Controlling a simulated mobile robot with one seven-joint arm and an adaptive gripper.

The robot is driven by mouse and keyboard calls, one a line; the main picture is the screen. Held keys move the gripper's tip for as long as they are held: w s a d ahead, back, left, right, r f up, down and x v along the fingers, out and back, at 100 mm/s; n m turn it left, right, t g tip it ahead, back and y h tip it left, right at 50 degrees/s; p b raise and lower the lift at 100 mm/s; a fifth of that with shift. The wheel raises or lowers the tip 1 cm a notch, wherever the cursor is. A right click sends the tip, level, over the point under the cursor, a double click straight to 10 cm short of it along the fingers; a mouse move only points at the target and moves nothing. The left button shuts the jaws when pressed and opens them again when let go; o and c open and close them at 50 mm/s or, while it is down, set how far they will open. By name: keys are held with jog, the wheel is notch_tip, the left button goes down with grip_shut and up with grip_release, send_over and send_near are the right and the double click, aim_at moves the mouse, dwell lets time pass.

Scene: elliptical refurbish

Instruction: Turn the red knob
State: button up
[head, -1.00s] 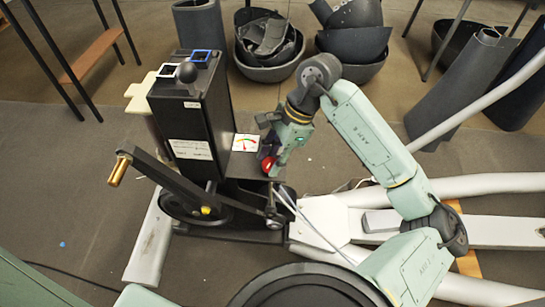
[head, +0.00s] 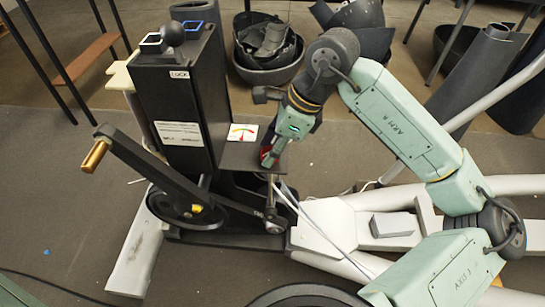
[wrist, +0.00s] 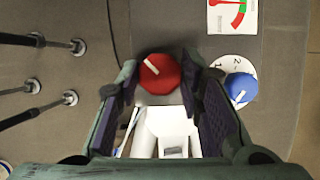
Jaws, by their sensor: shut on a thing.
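The red knob (wrist: 160,74) is round with a white pointer line that points to the upper left in the wrist view. My gripper (wrist: 161,80) has its two fingers on either side of the knob and is shut on it. In the head view my gripper (head: 272,156) reaches down to the small dark shelf on the side of the black machine column. Only a bit of the red knob (head: 265,155) shows there, the rest hidden behind the fingers.
A blue knob (wrist: 240,88) with a white dial plate sits right of my gripper. A red-green gauge label (wrist: 233,14) is above it. The tall black column (head: 178,100), crank arm (head: 150,165) and white frame tubes (head: 330,222) surround the shelf.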

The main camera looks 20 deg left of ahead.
dwell(0.3)
jog(key=o, duration=1.1)
jog(key=shift+o, duration=0.2)
jog(key=s+v, duration=0.1)
jog(key=v, duration=1.1)
jog(key=shift+w, duration=0.45)
